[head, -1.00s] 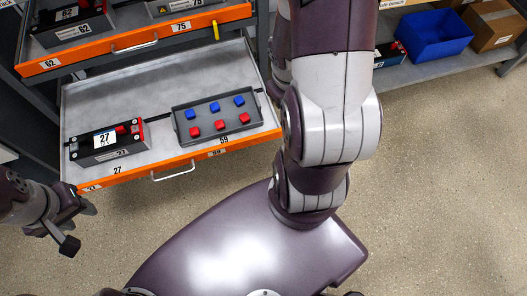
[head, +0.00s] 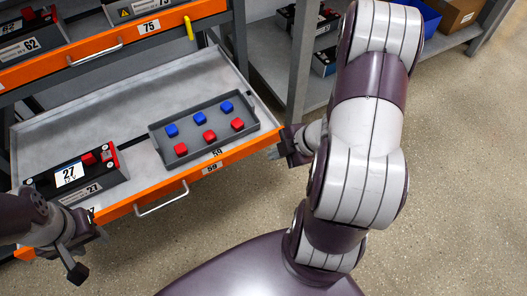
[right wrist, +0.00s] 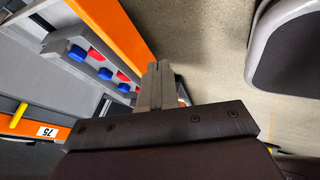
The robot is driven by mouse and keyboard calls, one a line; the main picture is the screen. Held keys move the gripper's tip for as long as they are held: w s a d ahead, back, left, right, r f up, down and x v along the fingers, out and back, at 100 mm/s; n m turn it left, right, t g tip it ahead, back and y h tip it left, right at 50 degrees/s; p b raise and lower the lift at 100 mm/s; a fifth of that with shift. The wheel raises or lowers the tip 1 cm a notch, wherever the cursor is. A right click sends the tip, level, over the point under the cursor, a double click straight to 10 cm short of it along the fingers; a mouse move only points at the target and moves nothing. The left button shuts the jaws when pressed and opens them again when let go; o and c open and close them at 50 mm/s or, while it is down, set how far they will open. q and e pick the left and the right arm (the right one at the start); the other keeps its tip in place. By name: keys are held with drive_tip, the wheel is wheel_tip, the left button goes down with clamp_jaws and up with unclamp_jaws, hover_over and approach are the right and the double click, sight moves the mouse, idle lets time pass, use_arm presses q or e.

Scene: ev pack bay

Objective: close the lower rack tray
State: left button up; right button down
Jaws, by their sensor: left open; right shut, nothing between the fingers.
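The lower rack tray (head: 98,112) is pulled out, with an orange front edge (head: 188,176) and a silver handle (head: 162,199). It holds a battery module marked 27 (head: 80,178) and a grey bin (head: 200,128) of red and blue blocks. My left gripper (head: 86,254) is open near the front's left end. My right gripper (head: 288,150) is shut and empty, close to the front's right end; I cannot tell if it touches. In the right wrist view its fingers (right wrist: 154,86) lie beside the tray's orange front (right wrist: 112,28).
An upper tray (head: 100,46) with an orange front, marked 62 and 75, sits above, with a yellow piece (head: 189,27) at its right. A grey post (head: 300,60) and a shelf with a blue bin (head: 428,18) stand to the right. The floor in front is clear.

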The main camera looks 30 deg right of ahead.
drive_tip(key=w, duration=0.1)
drive_tip(key=w+f+b, duration=0.1)
drive_tip(key=w, duration=0.1)
drive_tip(key=w+a+f+b, duration=0.1)
drive_tip(key=w, duration=0.1)
drive_tip(key=shift+w+f, duration=0.15)
drive_tip(key=shift+w, duration=0.05)
use_arm(q)
wheel_tip(320, 180, down, 4)
drive_tip(key=shift+r, duration=0.25)
drive_tip(key=shift+r, duration=0.1)
use_arm(e)
drive_tip(key=shift+w, duration=0.1)
